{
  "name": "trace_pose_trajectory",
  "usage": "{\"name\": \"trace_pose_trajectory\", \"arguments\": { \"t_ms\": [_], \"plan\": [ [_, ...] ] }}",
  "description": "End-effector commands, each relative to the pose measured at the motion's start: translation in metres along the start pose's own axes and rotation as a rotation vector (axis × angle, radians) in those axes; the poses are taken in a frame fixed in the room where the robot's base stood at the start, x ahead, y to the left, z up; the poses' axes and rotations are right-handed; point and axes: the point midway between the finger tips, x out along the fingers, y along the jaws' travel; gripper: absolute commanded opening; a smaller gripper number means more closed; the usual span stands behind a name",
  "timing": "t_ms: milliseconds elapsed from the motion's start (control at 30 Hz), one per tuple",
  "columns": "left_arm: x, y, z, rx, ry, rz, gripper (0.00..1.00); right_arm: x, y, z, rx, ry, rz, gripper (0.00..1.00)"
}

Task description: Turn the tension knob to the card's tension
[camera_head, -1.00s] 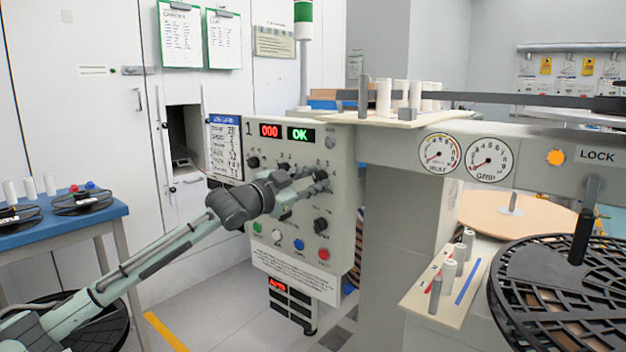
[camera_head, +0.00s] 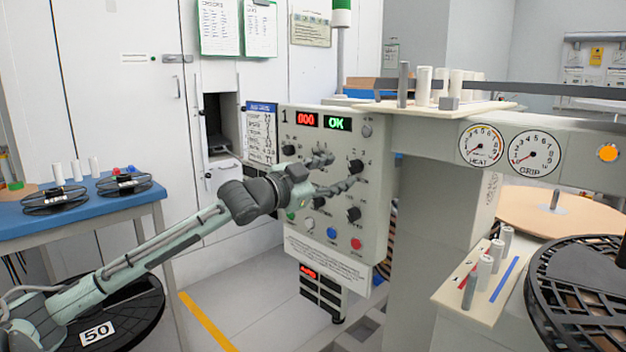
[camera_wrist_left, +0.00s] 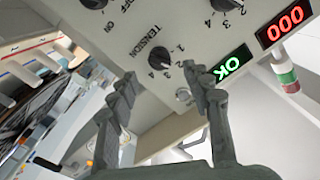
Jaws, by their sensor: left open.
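The tension knob (camera_head: 356,166) is a dark round knob on the grey control panel (camera_head: 300,217), below the green OK display. In the left wrist view the knob (camera_wrist_left: 158,57) sits beside the word TENSION and a numbered scale. Where its pointer sits is not clear. My left gripper (camera_head: 338,172) is open and empty, facing the panel just left of the knob. In the wrist view its fingertips (camera_wrist_left: 161,78) are spread below the knob, apart from it. The card (camera_head: 262,133) with a blue header hangs left of the panel; its text is too small to read. My right gripper is out of view.
Other dark knobs (camera_head: 354,214) and coloured buttons (camera_head: 356,244) crowd the panel near my gripper. A red 000 display (camera_head: 307,119) sits at its top. A pillar (camera_head: 432,230) stands to the right. A blue table (camera_head: 100,214) is at left.

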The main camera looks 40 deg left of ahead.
Motion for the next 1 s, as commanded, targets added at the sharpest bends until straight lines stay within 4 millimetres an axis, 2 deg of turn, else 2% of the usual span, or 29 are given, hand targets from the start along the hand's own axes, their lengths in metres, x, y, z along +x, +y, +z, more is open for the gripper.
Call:
{"name": "trace_pose_trajectory", "arguments": {
  "t_ms": [200, 500, 700, 1000],
  "plan": [
    [-0.031, 0.002, 0.002, -0.001, -0.002, 0.004, 0.49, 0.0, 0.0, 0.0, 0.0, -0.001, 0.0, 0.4],
    [-0.064, 0.001, 0.0, -0.002, 0.0, 0.003, 0.49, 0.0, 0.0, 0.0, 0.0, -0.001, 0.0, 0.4],
    [-0.071, 0.001, -0.001, 0.0, 0.001, 0.001, 0.49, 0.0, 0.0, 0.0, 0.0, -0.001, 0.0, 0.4],
    [-0.071, 0.0, -0.001, 0.001, 0.002, 0.001, 0.49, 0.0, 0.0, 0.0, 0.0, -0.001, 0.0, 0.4]
  ]
}}
